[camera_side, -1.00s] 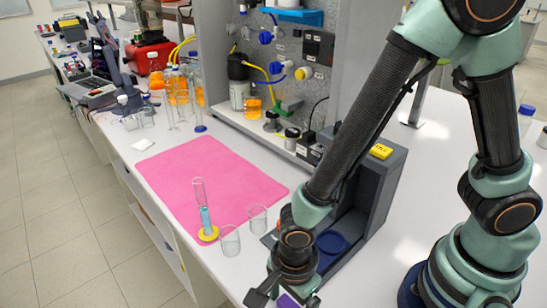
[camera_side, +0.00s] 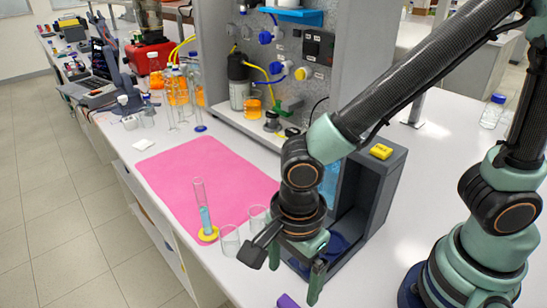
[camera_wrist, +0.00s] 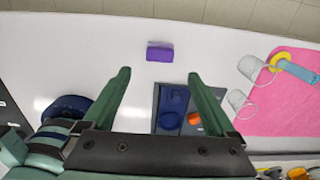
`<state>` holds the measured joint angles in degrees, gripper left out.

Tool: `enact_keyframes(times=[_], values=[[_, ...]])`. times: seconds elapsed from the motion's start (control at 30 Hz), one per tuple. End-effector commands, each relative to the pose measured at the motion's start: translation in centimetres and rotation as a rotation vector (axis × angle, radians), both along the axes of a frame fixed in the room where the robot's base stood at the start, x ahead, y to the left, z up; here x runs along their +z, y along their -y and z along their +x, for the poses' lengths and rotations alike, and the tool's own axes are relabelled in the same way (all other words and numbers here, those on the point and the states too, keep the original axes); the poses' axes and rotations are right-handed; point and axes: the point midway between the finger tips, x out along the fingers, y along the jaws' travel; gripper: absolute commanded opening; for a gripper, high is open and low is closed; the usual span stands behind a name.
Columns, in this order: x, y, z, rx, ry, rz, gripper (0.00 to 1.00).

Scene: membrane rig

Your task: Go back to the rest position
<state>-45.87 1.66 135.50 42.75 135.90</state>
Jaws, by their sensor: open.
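My gripper (camera_side: 296,272) hangs above the front of the white bench, fingers pointing down, open and empty. In the wrist view, clear space shows between its two green fingertips (camera_wrist: 159,73). A small purple block (camera_side: 288,301) lies on the bench below my gripper, cut off by the bottom edge of the side view. In the wrist view the purple block (camera_wrist: 159,52) lies beyond the fingertips, apart from them.
A grey stand (camera_side: 385,195) with a blue round plate is close behind my gripper.

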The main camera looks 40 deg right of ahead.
Motion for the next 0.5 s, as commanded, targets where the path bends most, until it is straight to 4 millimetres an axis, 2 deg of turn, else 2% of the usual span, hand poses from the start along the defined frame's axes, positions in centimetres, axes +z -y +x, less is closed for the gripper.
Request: enact_keyframes(times=[0.13,0.2,0.5], values=[[1.8,-0.1,0.1,0.000,0.004,0.004,0.91],[2.0,0.0,0.0,0.000,-0.001,-0.001,0.91],[-2.0,0.1,-0.1,0.000,-0.004,-0.005,0.91]])
